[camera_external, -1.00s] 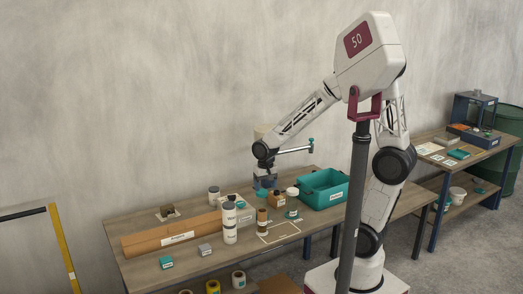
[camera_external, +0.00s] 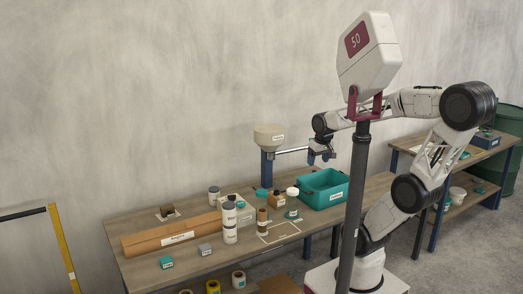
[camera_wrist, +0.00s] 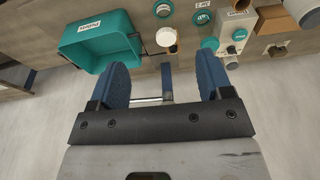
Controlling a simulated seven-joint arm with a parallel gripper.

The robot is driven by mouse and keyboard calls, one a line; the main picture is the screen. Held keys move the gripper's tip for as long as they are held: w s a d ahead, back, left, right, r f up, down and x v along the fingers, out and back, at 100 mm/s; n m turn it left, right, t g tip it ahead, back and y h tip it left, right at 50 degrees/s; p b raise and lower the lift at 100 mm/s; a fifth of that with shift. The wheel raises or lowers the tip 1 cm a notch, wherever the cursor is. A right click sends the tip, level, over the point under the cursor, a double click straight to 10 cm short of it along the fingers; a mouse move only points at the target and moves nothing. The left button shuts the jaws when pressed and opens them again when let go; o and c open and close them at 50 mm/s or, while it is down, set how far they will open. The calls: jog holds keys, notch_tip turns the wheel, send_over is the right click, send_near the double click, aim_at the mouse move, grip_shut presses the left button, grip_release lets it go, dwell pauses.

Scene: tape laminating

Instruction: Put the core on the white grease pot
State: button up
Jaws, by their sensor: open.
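A small pot with a white round top (camera_external: 292,191) stands on the bench, left of the teal bin. It also shows above my open jaws in the wrist view (camera_wrist: 166,37); I take it for the white grease pot. I cannot tell for sure which thing is the core. A brown cylinder with a pale label (camera_external: 262,221) stands in front of the pot, to its left. My gripper (camera_external: 324,158) is raised above the back of the bench, near the teal bin. Its two blue fingers (camera_wrist: 162,82) are apart, with nothing held between them.
The teal bin (camera_external: 326,202) is right of the pot. A blue post with a beige top (camera_external: 269,136) and a rod rises at the back. Bottles (camera_external: 229,222), a long tan roll or box (camera_external: 172,236) and small boxes crowd the left side.

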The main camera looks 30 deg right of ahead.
jog(key=shift+s+d+r, duration=0.2)
jog(key=shift+s+d, duration=0.15)
jog(key=shift+s, duration=0.15)
jog(key=shift+s+d+r, duration=0.15)
jog(key=shift+s+d, duration=0.15)
jog(key=shift+s, duration=0.2)
dwell(0.7)
